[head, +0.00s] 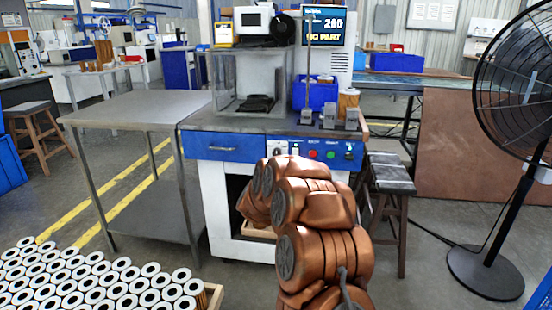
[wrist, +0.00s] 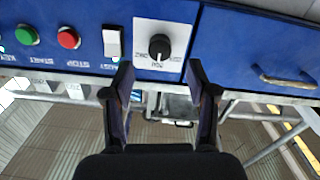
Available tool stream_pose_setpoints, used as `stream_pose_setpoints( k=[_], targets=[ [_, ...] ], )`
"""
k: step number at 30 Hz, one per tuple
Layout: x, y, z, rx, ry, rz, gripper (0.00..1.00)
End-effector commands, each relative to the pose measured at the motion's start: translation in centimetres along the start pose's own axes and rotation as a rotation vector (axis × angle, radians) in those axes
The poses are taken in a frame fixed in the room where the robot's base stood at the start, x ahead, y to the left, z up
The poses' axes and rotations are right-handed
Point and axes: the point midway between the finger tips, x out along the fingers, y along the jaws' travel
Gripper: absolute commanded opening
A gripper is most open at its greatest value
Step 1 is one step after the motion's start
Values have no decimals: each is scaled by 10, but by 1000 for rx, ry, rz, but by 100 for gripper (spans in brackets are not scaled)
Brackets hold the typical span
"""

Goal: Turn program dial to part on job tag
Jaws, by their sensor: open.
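The program dial (wrist: 159,47) is a black knob with a pale pointer mark on a white plate, seen upside down in the wrist view. The small labels around it are hard to read. My gripper (wrist: 160,76) is open and empty. Its two fingers are on either side of the dial's line, with the tips just short of the panel and apart from the knob. In the head view the dial's white plate (head: 277,148) shows just above my copper arm, and my gripper is hidden. A screen (head: 328,25) reads about "260" and "NO PART". I cannot make out the job tag.
The blue panel also holds a white rocker switch (wrist: 112,42), a red button (wrist: 69,38), a green button (wrist: 26,35) and a drawer handle (wrist: 285,78). A steel table (head: 135,108) stands left, a stool (head: 388,180) right. White cartridges (head: 100,285) fill the lower left.

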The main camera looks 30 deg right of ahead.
Motion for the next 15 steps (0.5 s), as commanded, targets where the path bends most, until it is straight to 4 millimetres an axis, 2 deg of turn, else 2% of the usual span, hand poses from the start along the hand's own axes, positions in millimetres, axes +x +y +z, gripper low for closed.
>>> stream_pose_setpoints(
  k=[9,15],
  targets=[
    [36,1,-1,2,5,2,58],
    [53,0,1,1,1,0,58]
  ],
)
